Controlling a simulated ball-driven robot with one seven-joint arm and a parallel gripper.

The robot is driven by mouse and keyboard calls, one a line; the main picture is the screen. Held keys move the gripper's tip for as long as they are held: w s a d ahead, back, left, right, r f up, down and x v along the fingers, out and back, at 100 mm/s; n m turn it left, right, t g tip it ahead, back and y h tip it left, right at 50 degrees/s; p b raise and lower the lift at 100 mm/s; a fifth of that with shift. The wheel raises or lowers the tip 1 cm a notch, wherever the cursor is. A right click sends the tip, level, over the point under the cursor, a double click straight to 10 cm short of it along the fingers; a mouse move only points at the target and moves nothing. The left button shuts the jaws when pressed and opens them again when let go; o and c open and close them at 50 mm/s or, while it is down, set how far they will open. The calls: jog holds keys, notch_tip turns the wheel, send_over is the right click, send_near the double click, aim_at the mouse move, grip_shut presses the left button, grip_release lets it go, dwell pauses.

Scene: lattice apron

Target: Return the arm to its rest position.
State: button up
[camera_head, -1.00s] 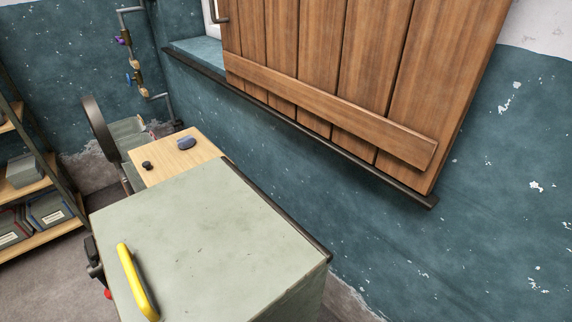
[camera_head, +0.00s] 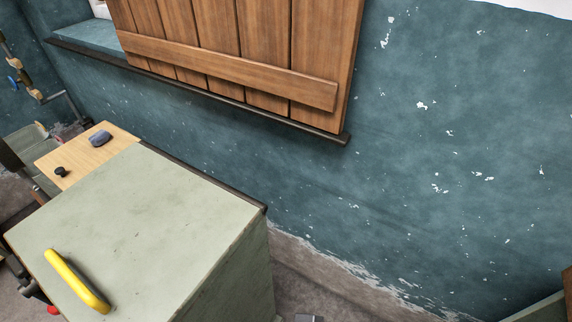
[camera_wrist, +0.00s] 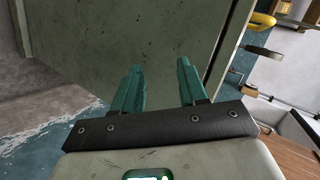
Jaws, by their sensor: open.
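My gripper (camera_wrist: 158,88) shows in the wrist view with its two green fingers apart and nothing between them. The flat green-grey side of the cabinet (camera_wrist: 120,35) fills the view beyond the fingertips; I cannot tell how near it is. In the head view my gripper is not clearly seen. There the pale green-grey cabinet (camera_head: 150,215) stands at the lower left, with a yellow handle (camera_head: 76,281) on its top.
A wooden board (camera_head: 80,155) with a dark blue-grey object (camera_head: 100,138) and a small dark knob (camera_head: 60,171) lies behind the cabinet. A wooden shutter (camera_head: 240,50) hangs on the teal wall (camera_head: 440,150). Some floor (camera_head: 310,280) is bare right of the cabinet.

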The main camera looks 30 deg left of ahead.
jog(key=w+d+f+m+t+h, duration=0.1)
jog(key=d+f+m+t+h, duration=0.3)
jog(key=d, duration=0.7)
jog(key=w+d+f+h, duration=0.2)
jog(key=d+f, duration=0.4)
jog(key=d, duration=0.4)
jog(key=s+d+f+h, duration=0.1)
jog(key=s+d+h, duration=0.2)
jog(key=d, duration=0.5)
jog(key=s+d+f+m+h, duration=0.1)
jog(key=s+d+h, duration=0.1)
jog(key=s+d, duration=0.3)
jog(key=d, duration=0.4)
jog(key=shift+m+g+h, duration=0.3)
jog(key=shift+g+h, duration=0.1)
jog(key=shift+a, duration=0.1)
